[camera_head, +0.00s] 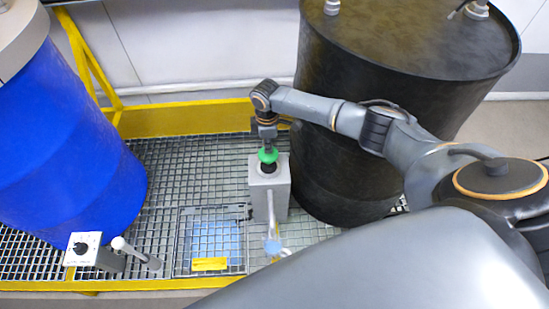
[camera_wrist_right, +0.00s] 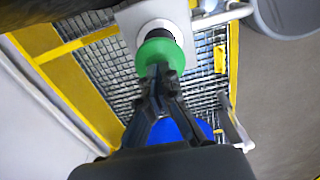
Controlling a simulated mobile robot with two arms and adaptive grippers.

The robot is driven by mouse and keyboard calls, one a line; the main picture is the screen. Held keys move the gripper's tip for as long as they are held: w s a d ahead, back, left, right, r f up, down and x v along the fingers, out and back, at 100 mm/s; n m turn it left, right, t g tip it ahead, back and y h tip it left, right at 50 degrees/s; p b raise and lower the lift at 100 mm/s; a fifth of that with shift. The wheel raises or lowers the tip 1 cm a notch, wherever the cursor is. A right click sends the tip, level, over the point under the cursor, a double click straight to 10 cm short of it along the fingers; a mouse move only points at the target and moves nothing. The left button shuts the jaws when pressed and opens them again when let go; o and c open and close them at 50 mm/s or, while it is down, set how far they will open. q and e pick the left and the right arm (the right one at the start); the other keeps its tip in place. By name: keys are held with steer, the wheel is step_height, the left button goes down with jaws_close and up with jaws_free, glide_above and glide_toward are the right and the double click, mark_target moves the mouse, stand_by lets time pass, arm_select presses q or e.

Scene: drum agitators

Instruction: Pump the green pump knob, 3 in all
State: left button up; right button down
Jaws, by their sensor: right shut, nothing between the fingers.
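The green pump knob (camera_head: 268,155) sits on top of a grey pump box (camera_head: 270,197) that stands on the metal grating. My right gripper (camera_head: 268,146) points down directly above the knob, its fingertips at or very near the knob's top. In the right wrist view the green knob (camera_wrist_right: 160,54) shows as a round cap, and the shut fingers (camera_wrist_right: 158,72) overlap its lower edge. The fingers hold nothing between them. I cannot tell for sure whether they touch the knob. My left gripper is not in view.
A black drum (camera_head: 340,150) stands right of the pump, close to my right arm. A blue drum (camera_head: 65,150) stands at left. A white dial box (camera_head: 84,249) and a lever (camera_head: 135,252) are at front left. A yellow rail (camera_head: 185,117) runs behind.

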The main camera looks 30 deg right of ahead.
steer(key=shift+f+b, duration=1.3)
steer(key=shift+f, duration=0.75)
steer(key=shift+s, duration=0.1)
steer(key=shift+r, duration=0.15)
step_height(320, 180, up, 5)
steer(key=p, duration=0.5)
steer(key=shift+f, duration=0.2)
steer(key=shift+f+b, duration=1.95)
steer(key=shift+f, duration=0.55)
steer(key=shift+r+p, duration=2.45)
steer(key=shift+r, duration=0.05)
steer(key=shift+r, duration=0.15)
